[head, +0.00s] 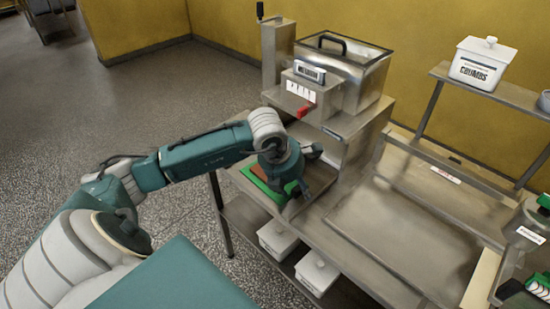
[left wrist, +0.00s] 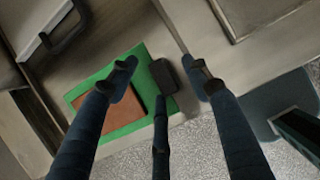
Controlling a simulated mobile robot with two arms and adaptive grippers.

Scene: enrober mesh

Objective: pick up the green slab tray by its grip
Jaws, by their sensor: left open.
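The green slab tray (head: 258,184) lies on the steel table below the machine and bears a brown slab (head: 247,173). My left gripper (head: 295,190) is over the tray's right end and hides part of it. In the left wrist view the green tray (left wrist: 100,82) and the brown slab (left wrist: 122,112) show at left. The tray's black grip (left wrist: 166,75) sticks out from its right edge. My left gripper (left wrist: 160,72) is open, with fingers on both sides of the grip. I cannot tell whether any finger touches it. My right gripper is not in view.
A wide steel pan (head: 400,225) lies to the right. White lidded tubs (head: 318,270) sit on the lower shelf. A white crumbs tub (head: 482,65) stands on a raised shelf.

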